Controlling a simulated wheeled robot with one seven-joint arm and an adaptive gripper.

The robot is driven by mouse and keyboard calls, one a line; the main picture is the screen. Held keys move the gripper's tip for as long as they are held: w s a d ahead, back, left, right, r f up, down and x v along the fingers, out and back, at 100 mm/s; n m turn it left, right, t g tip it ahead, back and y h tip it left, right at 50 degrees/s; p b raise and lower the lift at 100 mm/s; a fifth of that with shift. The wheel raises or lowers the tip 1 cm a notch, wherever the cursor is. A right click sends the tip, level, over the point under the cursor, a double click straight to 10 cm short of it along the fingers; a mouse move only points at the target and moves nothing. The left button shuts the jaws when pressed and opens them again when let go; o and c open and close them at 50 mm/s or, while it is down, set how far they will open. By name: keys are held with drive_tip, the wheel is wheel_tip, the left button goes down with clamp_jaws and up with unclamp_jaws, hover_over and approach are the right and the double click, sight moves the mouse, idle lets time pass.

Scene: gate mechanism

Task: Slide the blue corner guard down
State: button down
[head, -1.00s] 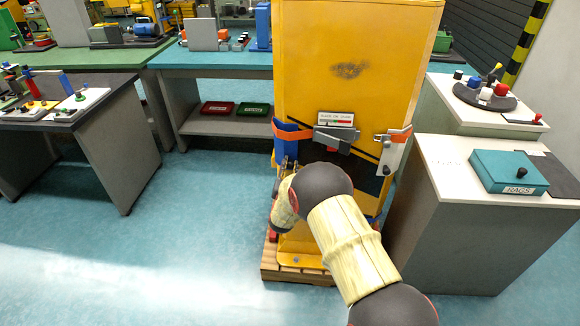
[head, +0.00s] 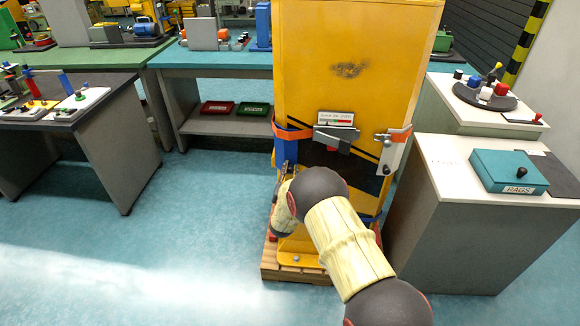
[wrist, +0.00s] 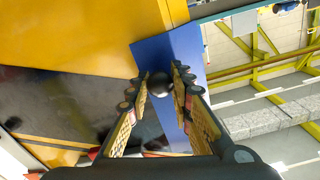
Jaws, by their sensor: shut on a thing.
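The blue corner guard (head: 285,151) stands at the left front edge of the yellow cabinet (head: 325,60). In the head view its blue shows below the orange strap (head: 290,134). In the wrist view the guard (wrist: 172,50) lies behind my fingers, with a round black knob (wrist: 158,85) on it. My gripper (wrist: 160,80) has its two fingers on either side of the knob and is shut on it. In the head view my gripper (head: 288,168) is small at the lower part of the guard, and my arm hides what lies below.
A grey buckle (head: 333,138) sits in front. The cabinet stands on a wooden pallet (head: 290,274). A grey-sided bench (head: 470,235) is close on the right; the floor at left is clear.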

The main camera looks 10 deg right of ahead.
wheel_tip(320, 180, down, 14)
idle(0.3)
drive_tip(key=shift+s, duration=0.1)
drive_tip(key=c, duration=1.8)
unclamp_jaws()
drive_tip(key=shift+f, duration=0.1)
drive_tip(key=shift+o, duration=1.2)
drive_tip(key=v, duration=1.2)
